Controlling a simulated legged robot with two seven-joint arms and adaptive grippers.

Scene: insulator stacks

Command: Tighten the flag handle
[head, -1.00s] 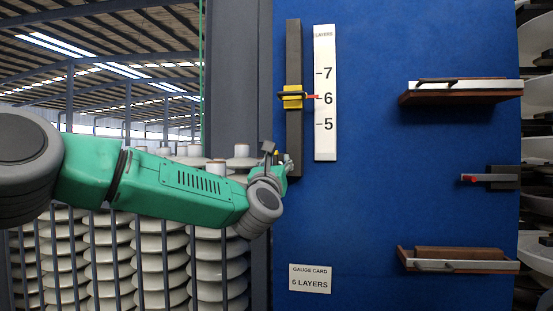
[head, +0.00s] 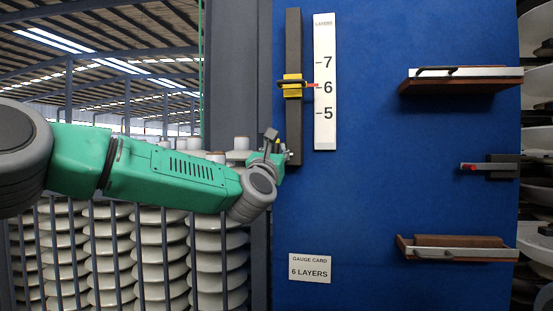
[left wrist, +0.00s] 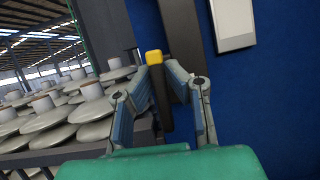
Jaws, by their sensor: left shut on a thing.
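A dark handle with a yellow end (left wrist: 158,90), probably the flag handle, stands between the fingers of my left gripper (left wrist: 156,76) in the left wrist view. The fingers are shut on it near the yellow end. In the head view my left gripper (head: 277,153) is at the lower end of the dark vertical rail (head: 294,125), and only a small bit of yellow shows there. A yellow slider (head: 292,85) sits higher on the rail, its red pointer level with the 6 on the white scale (head: 325,130). My right gripper is not in view.
The blue panel (head: 370,190) carries a gauge card (head: 310,268) reading 6 layers, two wooden ledges at right (head: 460,87) (head: 458,256), and a dark fitting with a red part (head: 490,167). Insulator stacks (head: 150,250) stand behind bars at left.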

